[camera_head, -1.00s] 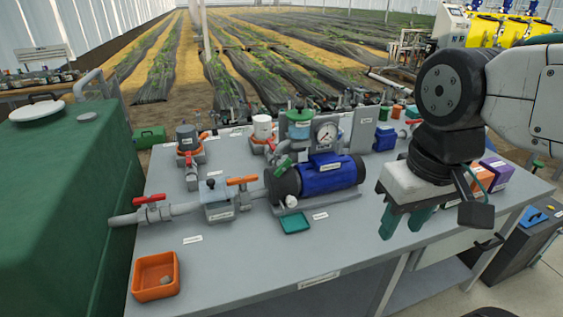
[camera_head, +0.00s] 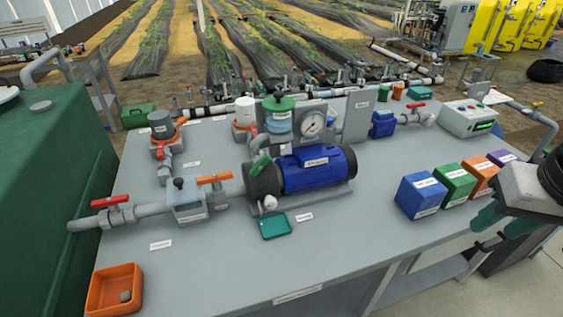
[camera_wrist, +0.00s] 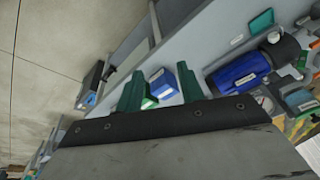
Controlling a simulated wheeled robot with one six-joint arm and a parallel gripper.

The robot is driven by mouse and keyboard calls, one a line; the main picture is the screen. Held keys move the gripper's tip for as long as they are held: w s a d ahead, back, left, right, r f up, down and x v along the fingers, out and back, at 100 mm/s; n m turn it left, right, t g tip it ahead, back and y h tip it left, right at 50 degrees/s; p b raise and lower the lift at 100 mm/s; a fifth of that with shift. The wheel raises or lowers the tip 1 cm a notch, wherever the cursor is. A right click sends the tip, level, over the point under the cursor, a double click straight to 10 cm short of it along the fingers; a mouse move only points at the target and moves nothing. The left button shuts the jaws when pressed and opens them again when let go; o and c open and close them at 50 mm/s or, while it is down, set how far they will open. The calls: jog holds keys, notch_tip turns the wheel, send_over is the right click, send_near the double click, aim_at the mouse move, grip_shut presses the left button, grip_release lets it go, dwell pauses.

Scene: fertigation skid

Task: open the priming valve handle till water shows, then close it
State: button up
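The blue pump (camera_head: 315,170) lies on the grey bench; it also shows in the wrist view (camera_wrist: 240,73). A green lever handle (camera_head: 260,165) sits at its left end, tilted. Below it is a white spout (camera_head: 270,202), and a teal tray (camera_head: 275,226) lies in front. The tray looks empty; I see no water. An orange handle (camera_head: 214,178) and a red handle (camera_head: 110,202) sit on the pipe to the left. The labels are too small to read. My gripper (camera_head: 492,232) is at the right bench edge, far from the pump. Its green fingers (camera_wrist: 158,74) are apart and empty.
Blue (camera_head: 422,195), green (camera_head: 454,184), orange and purple boxes stand between my gripper and the pump. An orange tray (camera_head: 115,291) lies at the front left. A gauge (camera_head: 312,124) stands behind the pump. The front middle of the bench is clear.

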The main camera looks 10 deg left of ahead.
jog(key=w+a+f+t+y, duration=0.3)
jog(key=w+a+f, duration=0.1)
jog(key=w+a, duration=0.9)
jog(key=m+t+y, duration=0.2)
jog(key=t+y, duration=0.1)
jog(key=t, duration=0.3)
send_near(260, 168)
jog(key=w+d+f, duration=0.1)
jog(key=w+d, duration=0.5)
jog(key=w, duration=0.1)
jog(key=s+a+f+t+y, duration=0.3)
jog(key=s+a, duration=0.2)
jog(key=a, duration=0.2)
jog(key=shift+m, duration=0.4)
jog(key=x, duration=0.7)
jog(key=shift+w+r, duration=0.15)
jog(key=shift+w, duration=0.25)
grip_shut()
